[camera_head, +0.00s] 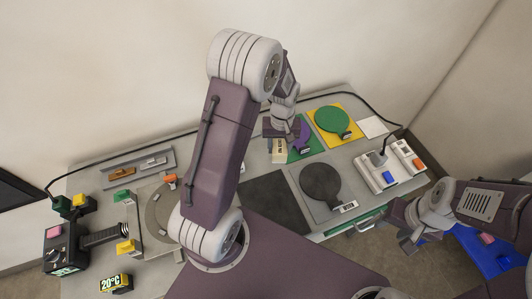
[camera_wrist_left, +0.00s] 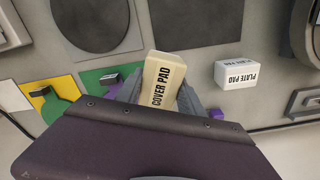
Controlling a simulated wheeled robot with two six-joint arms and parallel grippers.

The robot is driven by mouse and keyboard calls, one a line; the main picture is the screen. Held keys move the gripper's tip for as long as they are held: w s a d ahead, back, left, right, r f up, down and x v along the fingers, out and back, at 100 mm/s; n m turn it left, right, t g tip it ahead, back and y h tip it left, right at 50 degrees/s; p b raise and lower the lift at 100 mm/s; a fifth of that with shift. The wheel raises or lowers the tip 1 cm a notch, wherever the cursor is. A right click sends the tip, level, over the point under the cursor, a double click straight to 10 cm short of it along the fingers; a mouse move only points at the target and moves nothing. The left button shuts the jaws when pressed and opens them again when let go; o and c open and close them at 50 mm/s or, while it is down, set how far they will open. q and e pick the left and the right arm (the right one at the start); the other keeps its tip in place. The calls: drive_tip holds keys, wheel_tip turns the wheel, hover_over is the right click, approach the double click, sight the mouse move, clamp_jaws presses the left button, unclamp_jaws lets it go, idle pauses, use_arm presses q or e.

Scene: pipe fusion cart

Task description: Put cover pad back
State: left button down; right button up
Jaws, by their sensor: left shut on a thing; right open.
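The cover pad (camera_wrist_left: 163,84) is a beige block with its name in black letters. My left gripper (camera_wrist_left: 160,100) is shut on it, with a finger on either side. In the head view the pad (camera_head: 278,151) shows below my left gripper (camera_head: 281,132), beside the green square with the purple disc (camera_head: 303,136). I cannot tell whether the pad touches the table. A white plate pad block (camera_wrist_left: 236,75) stands to the right of it in the left wrist view; my left arm hides that spot in the head view. My right gripper (camera_head: 408,236) is open and empty near the right front edge.
A dark square (camera_head: 272,203) lies on the table (camera_head: 245,183), with a grey square and black disc (camera_head: 320,182) beside it. A yellow square with a green disc (camera_head: 333,120) is at the back. White boxes (camera_head: 378,172) with a cable stand at the right.

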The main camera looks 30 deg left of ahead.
use_arm(q)
drive_tip(key=a+f, duration=0.1)
drive_tip(key=a, duration=0.1)
drive_tip(key=a+f, duration=0.1)
drive_tip(key=a, duration=0.1)
drive_tip(key=a+f, duration=0.1)
drive_tip(key=a, duration=0.1)
drive_tip(key=shift+w+f+p, duration=0.15)
drive_tip(key=shift+p, duration=0.2)
wheel_tip(320, 180, down, 4)
drive_tip(key=shift+d+r+p, duration=0.1)
drive_tip(key=shift+d+p, duration=0.05)
drive_tip(key=shift+p, duration=0.3)
drive_tip(key=shift+f, duration=0.3)
drive_tip(key=c, duration=0.7)
unclamp_jaws()
